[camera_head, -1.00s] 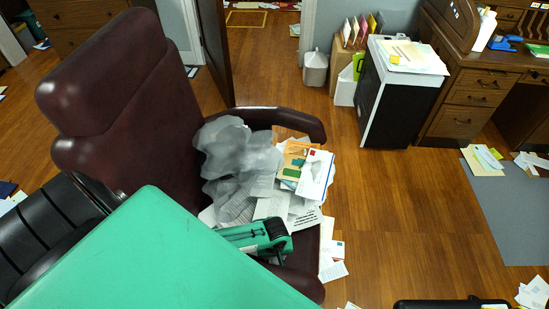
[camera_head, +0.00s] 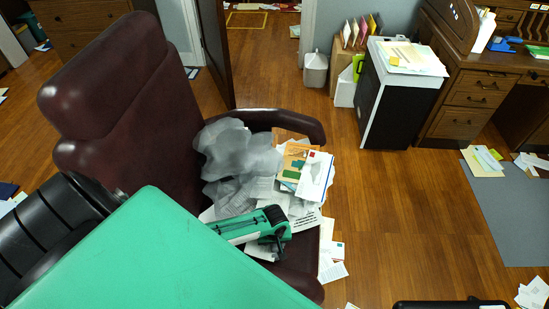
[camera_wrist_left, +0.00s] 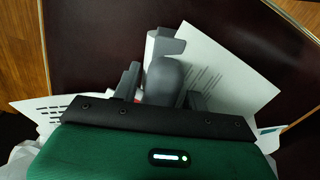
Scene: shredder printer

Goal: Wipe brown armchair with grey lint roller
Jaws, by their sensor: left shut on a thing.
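The brown armchair (camera_head: 130,95) stands at the left in the head view, its seat and armrest facing right. Grey crumpled stuff (camera_head: 235,150) and loose papers cover much of the seat. My left gripper (camera_head: 277,232) is low over the front of the seat. In the left wrist view its fingers (camera_wrist_left: 160,90) are shut on the grey lint roller (camera_wrist_left: 164,78), held by its grey handle, with the white roll beyond it. The roll is over the dark seat beside a printed sheet (camera_wrist_left: 220,75); I cannot tell if it touches. The lint roller is hardly visible in the head view.
My green arm covers the lower left of the head view. A black-and-white shredder-like box (camera_head: 400,95) and a wooden desk (camera_head: 470,100) stand at the back right. Papers lie on the floor by the seat (camera_head: 332,255). The wooden floor at centre right is mostly clear.

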